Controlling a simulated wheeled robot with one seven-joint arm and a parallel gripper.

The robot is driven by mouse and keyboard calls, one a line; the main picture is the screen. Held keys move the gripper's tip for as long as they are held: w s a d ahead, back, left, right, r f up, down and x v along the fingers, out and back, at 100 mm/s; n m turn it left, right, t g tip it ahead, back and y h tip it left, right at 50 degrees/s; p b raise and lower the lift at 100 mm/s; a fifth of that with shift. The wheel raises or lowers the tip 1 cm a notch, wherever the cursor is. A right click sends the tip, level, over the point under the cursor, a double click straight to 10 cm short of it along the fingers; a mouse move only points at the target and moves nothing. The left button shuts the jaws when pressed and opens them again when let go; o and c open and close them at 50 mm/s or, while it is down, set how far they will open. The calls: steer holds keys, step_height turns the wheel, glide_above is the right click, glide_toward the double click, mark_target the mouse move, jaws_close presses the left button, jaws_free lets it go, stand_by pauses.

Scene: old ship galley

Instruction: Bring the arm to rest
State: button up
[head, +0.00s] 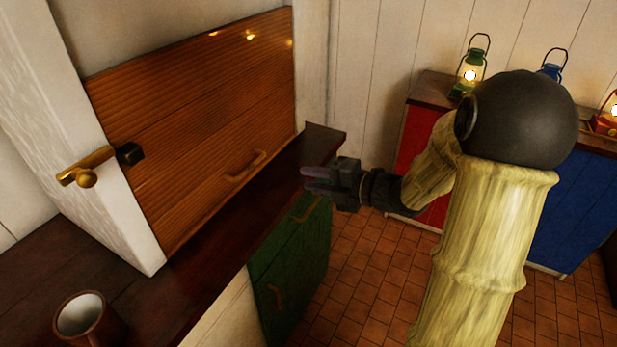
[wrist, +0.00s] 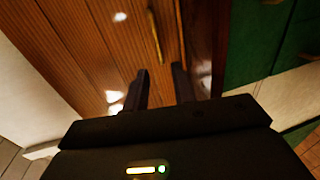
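My arm reaches up from the lower right in the head view. My gripper (head: 312,180) is in the air near the right end of the dark wooden counter (head: 215,230), pointing left. In the wrist view the two fingers of my gripper (wrist: 160,80) stand apart with nothing between them, so it is open and empty. Beyond them is a brown wooden panel (head: 200,125) with a brass handle (head: 243,165) near its lower edge. The handle also shows in the wrist view (wrist: 155,38). The fingers look apart from it.
A green cabinet (head: 290,265) is under the counter. A brown mug (head: 65,322) stands at front left. A brass latch (head: 85,168) is on the white post. Green (head: 470,68), blue (head: 553,68) and red (head: 606,121) lanterns stand on cabinets at right. Tiled floor (head: 365,280) is clear.

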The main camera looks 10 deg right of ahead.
stand_by(0.3)
steer(key=d+f+m+h, duration=0.5)
steer(key=m+h, duration=0.5)
steer(key=m, duration=0.5)
steer(key=s+f+m+g+h, duration=0.15)
steer(key=s+m+g, duration=0.25)
steer(key=s+m, duration=0.4)
steer(key=s+f+m+g+h, duration=0.1)
steer(key=s+f+m+g, duration=0.2)
steer(key=s+m, duration=0.45)
step_height(320, 180, up, 17)
steer(key=s+n+p, duration=0.1)
steer(key=n+p, duration=0.1)
steer(key=p, duration=1.5)
steer(key=shift+s+a+r+p, duration=0.15)
steer(key=shift+a+p, duration=0.15)
steer(key=shift+p, duration=0.05)
